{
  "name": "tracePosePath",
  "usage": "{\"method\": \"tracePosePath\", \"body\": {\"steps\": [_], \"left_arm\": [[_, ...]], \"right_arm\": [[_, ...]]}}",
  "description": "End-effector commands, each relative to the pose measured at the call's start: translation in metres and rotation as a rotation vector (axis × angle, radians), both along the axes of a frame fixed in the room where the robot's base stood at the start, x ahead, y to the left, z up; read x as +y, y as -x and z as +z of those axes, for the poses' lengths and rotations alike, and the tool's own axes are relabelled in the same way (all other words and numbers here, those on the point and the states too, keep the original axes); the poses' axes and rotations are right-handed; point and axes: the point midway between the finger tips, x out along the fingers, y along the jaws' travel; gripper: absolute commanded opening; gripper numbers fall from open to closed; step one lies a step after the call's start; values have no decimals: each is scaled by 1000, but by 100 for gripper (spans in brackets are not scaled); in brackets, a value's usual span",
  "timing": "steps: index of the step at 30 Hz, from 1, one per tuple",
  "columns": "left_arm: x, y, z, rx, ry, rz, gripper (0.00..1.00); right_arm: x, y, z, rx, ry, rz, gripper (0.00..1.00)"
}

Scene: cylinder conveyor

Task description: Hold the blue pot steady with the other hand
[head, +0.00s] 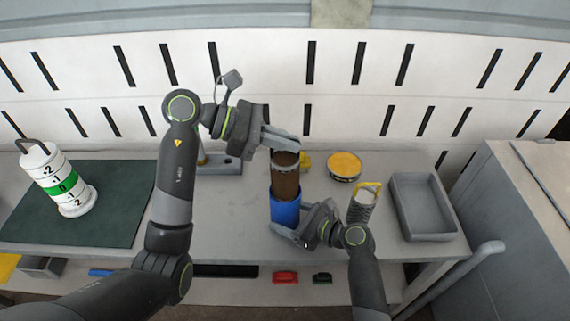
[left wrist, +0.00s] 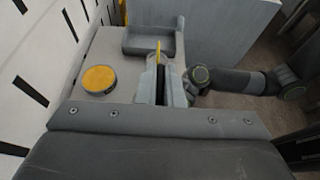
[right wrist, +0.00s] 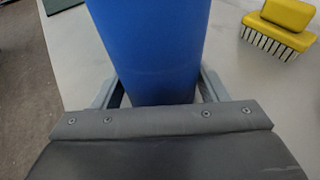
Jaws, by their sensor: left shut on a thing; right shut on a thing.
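The blue pot (head: 285,212) stands upright on the grey table. My right gripper (head: 292,233) is shut on it low down, and the right wrist view shows a finger on each side of the blue wall (right wrist: 152,50). A brown cylinder (head: 285,182) with a metal rim stands upright directly above the pot; its lower end meets the pot's top, and I cannot tell how far inside it sits. My left gripper (head: 284,143) is shut at the cylinder's top, and its fingers (left wrist: 160,85) hide what they grip.
A yellow brush (right wrist: 283,22) is close to the pot. A white numbered cylinder (head: 58,180) stands on a dark green mat (head: 115,205).

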Motion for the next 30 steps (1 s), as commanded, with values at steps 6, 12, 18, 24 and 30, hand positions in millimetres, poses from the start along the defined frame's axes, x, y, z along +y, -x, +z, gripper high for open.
{"method": "tracePosePath", "body": {"steps": [6, 12, 18, 24, 30], "left_arm": [[0, 0, 41, -5, 1, -1, 0], [0, 0, 54, -1, 2, -1, 0], [0, 0, 55, 0, 2, -1, 0], [0, 0, 54, 0, 2, -1, 0], [0, 0, 54, -1, 2, -1, 0]], "right_arm": [[0, 0, -1, 2, 1, 1, 40], [0, 0, -1, 2, 1, 1, 40], [0, 0, -1, 2, 1, 0, 40], [0, 0, -1, 2, 1, 0, 86], [0, 0, 0, 1, 1, 0, 93]]}}
